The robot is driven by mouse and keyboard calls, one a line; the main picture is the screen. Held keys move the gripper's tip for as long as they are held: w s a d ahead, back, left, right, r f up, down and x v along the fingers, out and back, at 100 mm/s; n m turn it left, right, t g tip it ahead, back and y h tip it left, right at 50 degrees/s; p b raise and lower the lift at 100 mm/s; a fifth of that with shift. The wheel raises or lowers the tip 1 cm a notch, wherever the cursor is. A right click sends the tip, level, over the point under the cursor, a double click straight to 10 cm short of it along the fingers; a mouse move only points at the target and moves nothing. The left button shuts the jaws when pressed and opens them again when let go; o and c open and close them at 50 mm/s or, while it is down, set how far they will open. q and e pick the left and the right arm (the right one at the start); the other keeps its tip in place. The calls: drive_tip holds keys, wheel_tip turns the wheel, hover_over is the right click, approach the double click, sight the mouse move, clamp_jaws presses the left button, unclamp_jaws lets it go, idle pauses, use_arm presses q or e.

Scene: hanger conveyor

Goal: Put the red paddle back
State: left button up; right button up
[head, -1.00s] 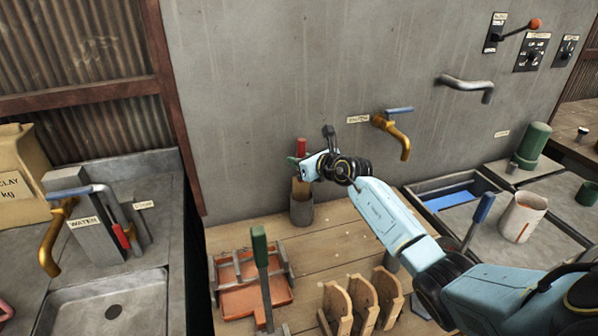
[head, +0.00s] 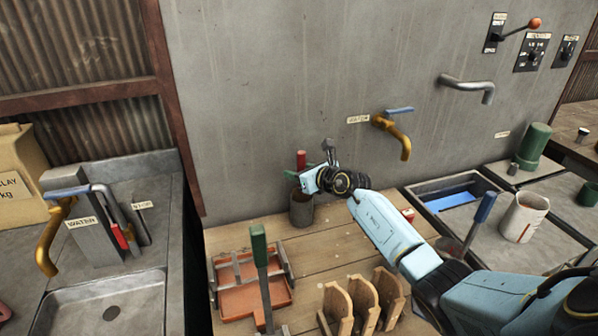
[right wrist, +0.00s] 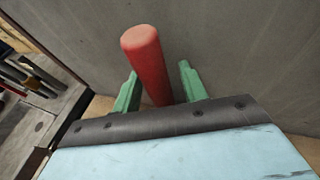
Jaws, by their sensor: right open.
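The red paddle shows as an upright red handle (head: 301,160) above a grey cylindrical holder (head: 302,211) on the wooden bench, close to the wall. Its lower part is hidden by the holder and my gripper. My right gripper (head: 297,177) is just above the holder, at the handle. In the right wrist view the red handle (right wrist: 147,62) stands between the two green fingers, with a visible gap to the right finger. The right gripper (right wrist: 160,92) is open around it. My left gripper is not in view.
A brass tap (head: 398,140) juts from the wall to the right. A green-handled tool (head: 259,247) stands over an orange tray (head: 257,298) in front. Wooden racks (head: 365,299) stand at the front edge. The bench between has free room.

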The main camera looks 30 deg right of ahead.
drive_tip(key=shift+r, duration=0.25)
drive_tip(key=p+v, duration=1)
drive_tip(key=v, duration=0.2)
drive_tip(key=shift+f+p, duration=0.2)
drive_tip(key=shift+p, duration=0.1)
